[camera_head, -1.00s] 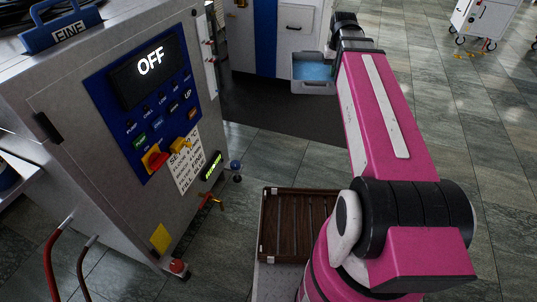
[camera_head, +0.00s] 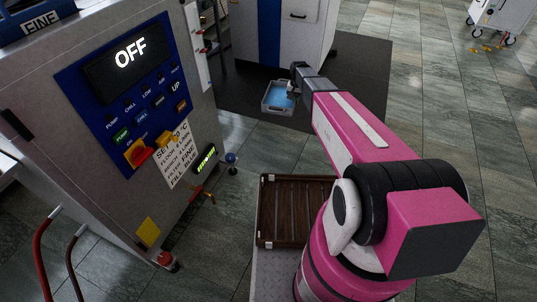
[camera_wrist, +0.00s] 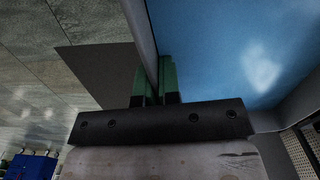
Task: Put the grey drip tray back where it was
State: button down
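The grey drip tray (camera_head: 268,107) holds blue liquid and hangs at the end of my outstretched arm in the head view, low in front of a grey cabinet. In the wrist view, the tray's wall (camera_wrist: 143,38) passes between the green fingertips of my gripper (camera_wrist: 155,80), with the blue liquid (camera_wrist: 225,45) to its right. My gripper (camera_head: 291,91) is shut on that wall. The tray looks roughly level. The head view does not show clearly whether its underside touches the floor.
A dark mat (camera_head: 355,75) lies on the tiled floor before the cabinet (camera_head: 305,35). The machine reading OFF (camera_head: 130,52) stands close on the left, with a small tap (camera_head: 205,195) low on its side. A brown slatted rack (camera_head: 290,215) is near my base.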

jog(key=w+a+f, duration=0.1)
jog(key=a+f, duration=0.1)
jog(key=f, duration=0.7)
jog(key=w+a+f, duration=0.2)
jog(key=f, duration=0.7)
jog(key=m, duration=0.2)
send_over(280, 156)
notch_tip(280, 156, down, 16)
jog(key=f, duration=0.9)
jog(key=shift+s+a+f, duration=0.1)
jog(key=shift+a+f, duration=0.1)
jog(key=shift+f, duration=0.2)
jog(key=shift+f, duration=0.1)
jog(key=c, duration=1.7)
grip_release()
jog(key=shift+f, duration=0.1)
jog(key=shift+c, duration=0.2)
jog(key=o, duration=0.4)
